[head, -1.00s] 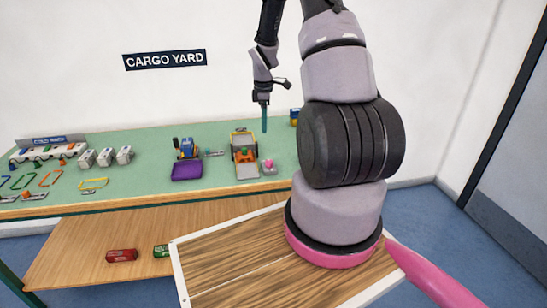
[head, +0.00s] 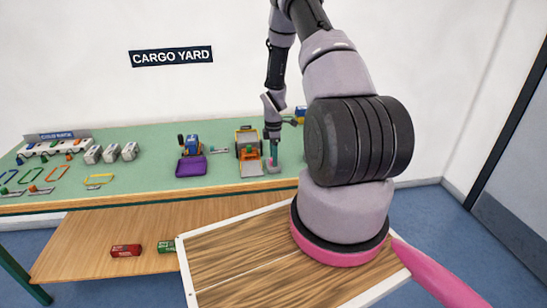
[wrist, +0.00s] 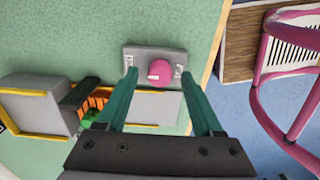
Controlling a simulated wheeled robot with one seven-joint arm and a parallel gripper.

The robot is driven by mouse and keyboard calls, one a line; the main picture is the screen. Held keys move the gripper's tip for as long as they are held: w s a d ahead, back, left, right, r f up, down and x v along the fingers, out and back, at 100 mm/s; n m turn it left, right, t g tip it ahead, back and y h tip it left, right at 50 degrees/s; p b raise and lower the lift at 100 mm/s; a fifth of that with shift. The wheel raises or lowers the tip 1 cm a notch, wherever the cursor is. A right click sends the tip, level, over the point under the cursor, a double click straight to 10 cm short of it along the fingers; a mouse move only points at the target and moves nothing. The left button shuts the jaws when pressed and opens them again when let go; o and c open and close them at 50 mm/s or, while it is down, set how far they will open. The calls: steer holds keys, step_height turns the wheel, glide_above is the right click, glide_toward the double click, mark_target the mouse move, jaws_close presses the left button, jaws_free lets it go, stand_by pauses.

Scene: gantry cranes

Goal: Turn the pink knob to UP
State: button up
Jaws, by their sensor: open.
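The pink knob (wrist: 160,72) sits on a small grey box (wrist: 138,56) with marked labels at both sides, too small to read. In the wrist view my gripper (wrist: 160,82) is open, with one teal finger on each side of the knob in the picture. I cannot tell whether the fingers touch it. In the head view my gripper (head: 274,160) is down over the grey box (head: 273,169) on the green table, and it mostly hides the knob.
A blue crane with a purple tray (head: 190,167) is further left. A pink chair (wrist: 268,95) stands beyond the table edge.

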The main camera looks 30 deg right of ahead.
steer(key=shift+f, duration=0.25)
jaws_close()
